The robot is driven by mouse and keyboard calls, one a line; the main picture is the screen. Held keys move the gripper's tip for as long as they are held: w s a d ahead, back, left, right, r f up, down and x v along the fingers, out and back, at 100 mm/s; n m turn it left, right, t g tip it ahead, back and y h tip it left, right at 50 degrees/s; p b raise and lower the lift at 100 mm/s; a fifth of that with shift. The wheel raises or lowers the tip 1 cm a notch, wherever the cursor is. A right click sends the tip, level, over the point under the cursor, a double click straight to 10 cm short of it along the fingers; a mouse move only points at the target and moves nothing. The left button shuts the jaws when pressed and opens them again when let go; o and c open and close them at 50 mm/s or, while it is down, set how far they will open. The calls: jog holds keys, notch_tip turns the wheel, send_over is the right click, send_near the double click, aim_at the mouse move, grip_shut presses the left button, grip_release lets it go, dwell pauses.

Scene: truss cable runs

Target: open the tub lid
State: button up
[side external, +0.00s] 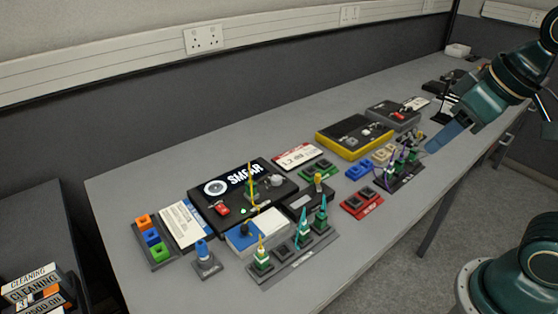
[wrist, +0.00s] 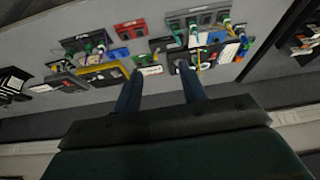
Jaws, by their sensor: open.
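I cannot make out a tub with a lid for certain in either view. A small pale container (side external: 457,50) stands at the far end of the bench in the side view; it is too small to tell whether it has a lid. My gripper (side external: 431,147) is at the right, above the bench's front edge, with its blue fingers pointing down and left. In the wrist view my gripper (wrist: 157,71) shows two separate fingers with nothing held between them.
The grey bench (side external: 140,190) carries a black panel (side external: 215,195), a yellow-edged box (side external: 328,140), a red block (side external: 362,204), and a rack with green-and-teal connectors (side external: 293,258). Labelled cleaning boxes (side external: 35,285) sit at lower left. The bench's back strip is mostly clear.

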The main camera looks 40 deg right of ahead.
jog(key=w+a+r+n+g, duration=0.1)
jog(key=w+a, duration=0.3)
jog(key=w, duration=0.4)
jog(key=n+g, duration=0.4)
send_over(245, 227)
notch_tip(245, 227, down, 15)
jog(key=shift+w+d+f, duration=0.15)
jog(key=shift+w+d, duration=0.05)
jog(key=shift+d, duration=0.05)
jog(key=shift+f, duration=0.15)
jog(key=f, duration=1.3)
jog(key=shift+s+a+f, duration=0.15)
jog(key=shift+a+f, duration=0.05)
jog(key=shift+f, duration=0.05)
grip_shut()
